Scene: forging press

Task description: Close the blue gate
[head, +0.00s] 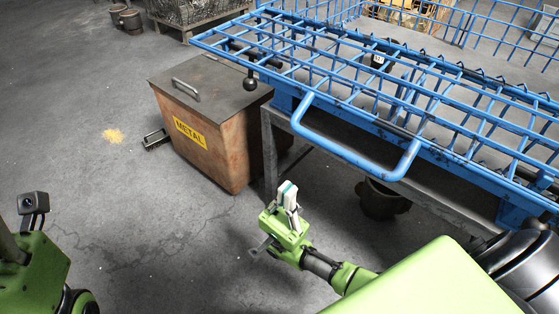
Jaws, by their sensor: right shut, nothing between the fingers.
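The blue gate (390,92) is a wire-mesh panel in a blue frame across the upper right. It appears to lie lowered, nearly flat. Its blue U-shaped handle (352,158) sticks out from the near edge toward me. My right gripper (289,197) is shut and empty, with its pale fingers pointing up. In the picture it is below and left of the handle, apart from it. Part of my left arm (32,265) shows at the left edge; its gripper fingers are not in view.
A rusty metal bin (212,143) with a yellow METAL label stands left of the gate. A grey support frame (345,160) is under the gate. A dark round object (383,200) sits below it. Blue mesh fencing (500,30) is behind.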

